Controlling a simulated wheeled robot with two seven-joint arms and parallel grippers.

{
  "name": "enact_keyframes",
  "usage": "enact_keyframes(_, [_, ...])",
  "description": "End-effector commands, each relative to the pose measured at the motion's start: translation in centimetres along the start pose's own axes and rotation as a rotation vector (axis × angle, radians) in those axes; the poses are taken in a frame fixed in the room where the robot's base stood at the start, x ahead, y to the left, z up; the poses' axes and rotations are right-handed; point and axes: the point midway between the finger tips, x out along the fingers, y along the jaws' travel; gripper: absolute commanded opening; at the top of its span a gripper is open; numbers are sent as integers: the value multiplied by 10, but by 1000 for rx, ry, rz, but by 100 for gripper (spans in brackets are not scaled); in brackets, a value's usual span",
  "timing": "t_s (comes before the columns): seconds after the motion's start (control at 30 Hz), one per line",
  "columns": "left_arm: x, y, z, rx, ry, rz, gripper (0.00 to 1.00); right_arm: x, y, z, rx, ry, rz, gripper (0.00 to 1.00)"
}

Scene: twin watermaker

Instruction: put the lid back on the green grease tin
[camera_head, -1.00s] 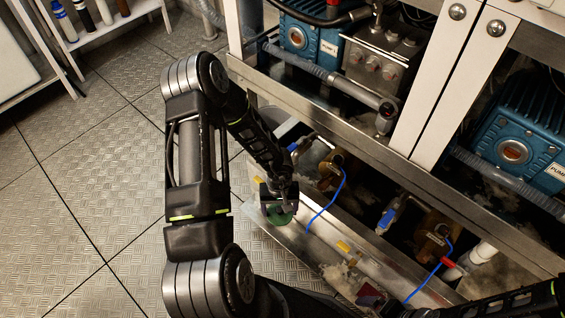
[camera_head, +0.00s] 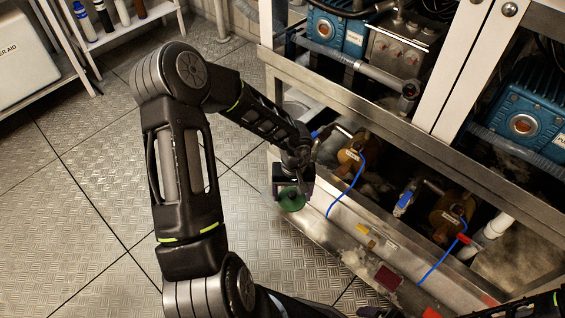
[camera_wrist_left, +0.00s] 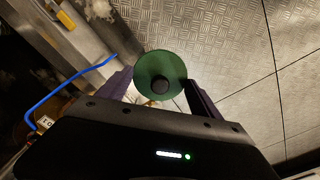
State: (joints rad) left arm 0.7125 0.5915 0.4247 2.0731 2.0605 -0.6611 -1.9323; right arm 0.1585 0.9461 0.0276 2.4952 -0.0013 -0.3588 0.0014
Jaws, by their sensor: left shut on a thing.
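I cannot make out the green tin itself in either view.
The metal ledge (camera_head: 318,232) runs along the foot of the pump frame (camera_head: 350,112). A blue cable (camera_head: 346,190), yellow clips (camera_head: 362,229) and a dark red block (camera_head: 388,277) are close by. Open plate floor (camera_head: 95,215) lies to the left.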

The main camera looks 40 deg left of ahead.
Motion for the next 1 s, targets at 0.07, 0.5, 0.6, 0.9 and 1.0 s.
enact_keyframes(0.07, [-24, 13, -4, 9, 7, 1, 36, 0, 0, 0, 0, 0, 0, 98])
enact_keyframes(0.5, [-205, 108, 17, 130, -17, 11, 36, 0, 0, 0, 0, 0, 0, 98])
enact_keyframes(0.6, [-225, 117, 22, 149, -22, 12, 36, 0, 0, 0, 0, 0, 0, 98])
enact_keyframes(0.9, [-236, 122, 25, 157, -27, 11, 36, 0, 0, 0, 0, 0, 0, 98])
enact_keyframes(1.0, [-236, 121, 25, 156, -27, 11, 36, 0, 0, 0, 0, 0, 0, 95])
